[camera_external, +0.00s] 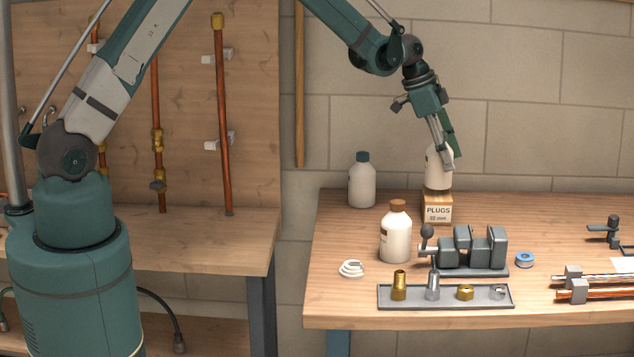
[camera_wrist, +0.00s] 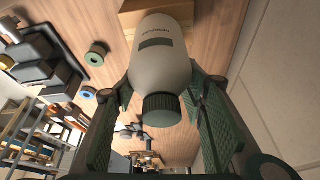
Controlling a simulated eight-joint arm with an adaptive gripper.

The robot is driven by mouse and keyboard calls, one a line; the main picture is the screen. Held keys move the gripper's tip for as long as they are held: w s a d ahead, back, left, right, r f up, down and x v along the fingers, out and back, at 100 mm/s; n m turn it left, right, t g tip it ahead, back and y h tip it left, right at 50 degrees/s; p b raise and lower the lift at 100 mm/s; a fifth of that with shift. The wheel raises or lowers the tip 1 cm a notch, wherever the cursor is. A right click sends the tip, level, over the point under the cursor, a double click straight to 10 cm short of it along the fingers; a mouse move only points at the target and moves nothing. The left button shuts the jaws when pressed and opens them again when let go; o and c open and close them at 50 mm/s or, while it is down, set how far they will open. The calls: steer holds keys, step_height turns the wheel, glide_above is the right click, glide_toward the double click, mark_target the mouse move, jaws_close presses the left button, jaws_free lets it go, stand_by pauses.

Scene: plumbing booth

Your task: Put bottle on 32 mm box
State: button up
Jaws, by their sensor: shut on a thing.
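A white bottle with a dark green cap (camera_wrist: 162,58) is between the two green fingers of my gripper (camera_wrist: 160,92) in the wrist view. The fingers press on its shoulder near the cap. In the external view my gripper (camera_external: 447,158) points down, shut on this bottle (camera_external: 435,174), which looks close to upright. Its base is right at the top of the small cardboard box labelled PLUGS (camera_external: 437,208); I cannot tell whether it touches. The size print on the box is small but seems to end in mm. The box also shows at the top of the wrist view (camera_wrist: 132,20).
A teal-capped bottle (camera_external: 362,182) stands behind left of the box, and a brown-capped bottle (camera_external: 396,234) in front left. A grey vise (camera_external: 468,250), a blue tape roll (camera_external: 525,260) and a tray of fittings (camera_external: 445,303) are nearer the front.

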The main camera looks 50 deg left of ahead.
steer(key=shift+f, duration=0.9)
steer(key=shift+f, duration=0.15)
steer(key=o, duration=1.2)
steer(key=shift+r, duration=0.25)
steer(key=shift+v, duration=5.95)
